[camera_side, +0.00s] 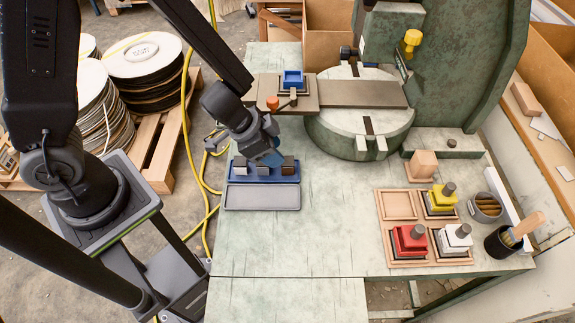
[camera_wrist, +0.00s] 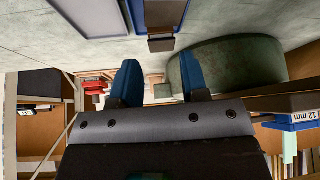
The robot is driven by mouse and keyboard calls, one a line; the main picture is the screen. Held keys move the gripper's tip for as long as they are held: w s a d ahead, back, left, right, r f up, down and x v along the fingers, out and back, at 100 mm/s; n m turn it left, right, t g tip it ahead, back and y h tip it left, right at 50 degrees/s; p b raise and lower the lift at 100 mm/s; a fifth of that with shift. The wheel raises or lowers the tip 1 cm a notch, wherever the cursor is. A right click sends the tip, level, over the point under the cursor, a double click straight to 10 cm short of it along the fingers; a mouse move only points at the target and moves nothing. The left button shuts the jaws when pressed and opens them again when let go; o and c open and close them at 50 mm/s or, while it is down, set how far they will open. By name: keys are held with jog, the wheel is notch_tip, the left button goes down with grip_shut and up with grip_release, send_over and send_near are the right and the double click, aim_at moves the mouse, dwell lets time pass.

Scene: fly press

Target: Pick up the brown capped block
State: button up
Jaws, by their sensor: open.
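The brown capped block (camera_side: 288,165) appears to be the dark brown one at the right end of the blue tray (camera_side: 262,180) in the side view. My gripper (camera_side: 270,157) is over the tray, just left of that block, with its blue fingers pointing down. In the wrist view my gripper (camera_wrist: 158,76) has its two blue fingers apart with nothing between them. I cannot tell surely which block this is.
Other blocks stand in the tray, a light one (camera_side: 240,166) at its left end. A grey tray (camera_side: 262,197) lies in front. The green press (camera_side: 440,60) and its plate (camera_side: 360,94) are behind. Coloured stamps (camera_side: 409,240) stand at the right; the middle bench is clear.

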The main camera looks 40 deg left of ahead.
aim_at(287, 163)
jog(key=shift+w+f, duration=0.2)
jog(key=shift+f, duration=0.1)
jog(key=shift+x, duration=2.6)
grip_shut()
